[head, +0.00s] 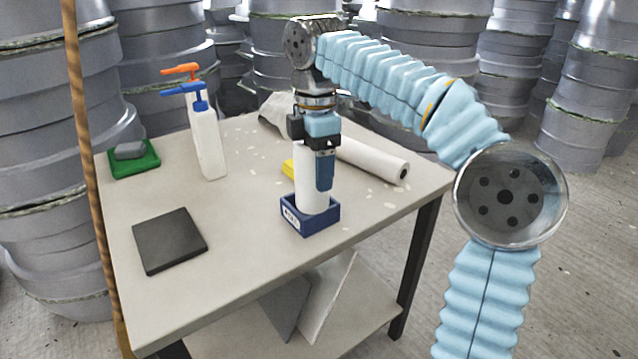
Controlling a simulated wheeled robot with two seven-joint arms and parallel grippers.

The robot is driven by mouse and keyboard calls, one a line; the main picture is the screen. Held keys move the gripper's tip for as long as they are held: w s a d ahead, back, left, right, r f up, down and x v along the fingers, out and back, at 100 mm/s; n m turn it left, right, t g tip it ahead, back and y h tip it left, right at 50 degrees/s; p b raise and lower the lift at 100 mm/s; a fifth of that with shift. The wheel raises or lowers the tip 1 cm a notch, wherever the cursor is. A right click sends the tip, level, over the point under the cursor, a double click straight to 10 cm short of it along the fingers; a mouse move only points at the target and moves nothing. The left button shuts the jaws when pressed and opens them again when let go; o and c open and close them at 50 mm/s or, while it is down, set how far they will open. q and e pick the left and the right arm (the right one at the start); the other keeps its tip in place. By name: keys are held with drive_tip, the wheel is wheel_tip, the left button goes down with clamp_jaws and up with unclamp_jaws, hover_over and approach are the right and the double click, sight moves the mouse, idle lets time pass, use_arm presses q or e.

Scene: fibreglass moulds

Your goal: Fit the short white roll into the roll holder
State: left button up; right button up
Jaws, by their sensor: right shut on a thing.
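My right gripper (322,168) points down from above and is shut on the upper part of the roll. One finger lies along the roll's right side; the gripper body hides the roll's top. Whether the roll touches the holder's floor is hidden by the holder's walls. My left gripper is not in view.
A longer white roll (372,160) lies behind the gripper. A yellow thing (288,168) shows behind the short roll. White bottles (207,145) with orange and blue tops, a green tray (134,160) and a dark square slab (169,240) are on the left. The table's front is clear.

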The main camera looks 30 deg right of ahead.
drive_tip(key=f, duration=0.2)
drive_tip(key=f+b, duration=0.1)
drive_tip(key=shift+s+d+f, duration=0.2)
drive_tip(key=shift+d+f, duration=0.2)
drive_tip(key=c, duration=0.4)
drive_tip(key=shift+d+f, duration=0.1)
drive_tip(key=shift+f, duration=0.1)
drive_tip(key=o, duration=1.6)
drive_tip(key=shift+s+f, duration=0.1)
drive_tip(key=shift+f, duration=0.05)
drive_tip(key=shift+c, duration=0.2)
drive_tip(key=r, duration=0.2)
drive_tip(key=r+p, duration=0.1)
drive_tip(key=r, duration=0.2)
drive_tip(key=r+p, duration=0.1)
drive_tip(key=r, duration=0.2)
drive_tip(key=shift+w+a, duration=0.2)
drive_tip(key=shift+w, duration=0.15)
drive_tip(key=shift+d, duration=0.1)
drive_tip(key=shift+r, duration=0.1)
